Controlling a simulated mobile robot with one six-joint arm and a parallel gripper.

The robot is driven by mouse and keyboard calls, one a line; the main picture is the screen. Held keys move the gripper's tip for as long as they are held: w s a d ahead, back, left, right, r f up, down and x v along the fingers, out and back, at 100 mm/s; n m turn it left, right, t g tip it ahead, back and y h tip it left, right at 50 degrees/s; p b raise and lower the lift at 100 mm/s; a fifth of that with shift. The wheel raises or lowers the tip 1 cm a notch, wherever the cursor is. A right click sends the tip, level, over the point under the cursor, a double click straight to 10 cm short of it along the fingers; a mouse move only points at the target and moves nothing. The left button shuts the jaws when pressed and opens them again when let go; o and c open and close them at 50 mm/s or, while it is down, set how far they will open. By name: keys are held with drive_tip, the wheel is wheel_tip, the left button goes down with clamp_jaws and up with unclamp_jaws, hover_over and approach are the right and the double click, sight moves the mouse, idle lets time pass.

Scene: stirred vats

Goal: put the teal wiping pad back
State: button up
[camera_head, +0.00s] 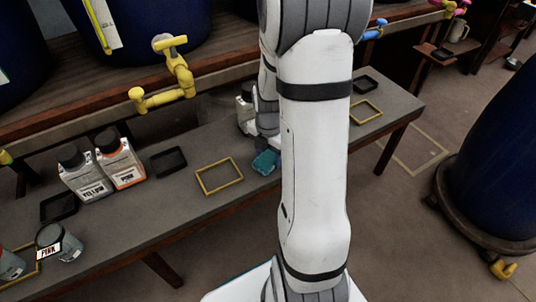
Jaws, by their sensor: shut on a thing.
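The teal wiping pad (265,162) shows just left of my white arm, at the bench. My gripper (267,147) is above it, shut on the pad, with its fingertips partly hidden by my arm. I cannot tell whether the pad touches the bench (212,212) or hangs a little above it. Part of the pad is hidden.
A yellow frame (219,176) and a black tray (168,162) lie left of the pad. Bottles labelled YELLOW (86,178) and PINK (120,163) stand farther left, near a PINK cup (56,241). Another yellow frame (366,112) lies right. A yellow tap (170,75) overhangs the bench.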

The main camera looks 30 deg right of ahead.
sight(269, 156)
drive_tip(key=o, duration=1)
wheel_tip(269, 156, up, 12)
drive_tip(key=p, duration=0.5)
drive_tip(key=s+a+r+m, duration=0.3)
drive_tip(key=s+a+m, duration=0.3)
drive_tip(key=m, duration=0.5)
drive_tip(key=s+a+r+m+t, duration=0.1)
drive_tip(key=s+a+r+m, duration=0.3)
drive_tip(key=m, duration=0.7)
drive_tip(key=shift+s+a+m, duration=0.4)
drive_tip(key=shift+s+a, duration=0.5)
drive_tip(key=shift+a, duration=0.3)
drive_tip(key=shift+r, duration=0.15)
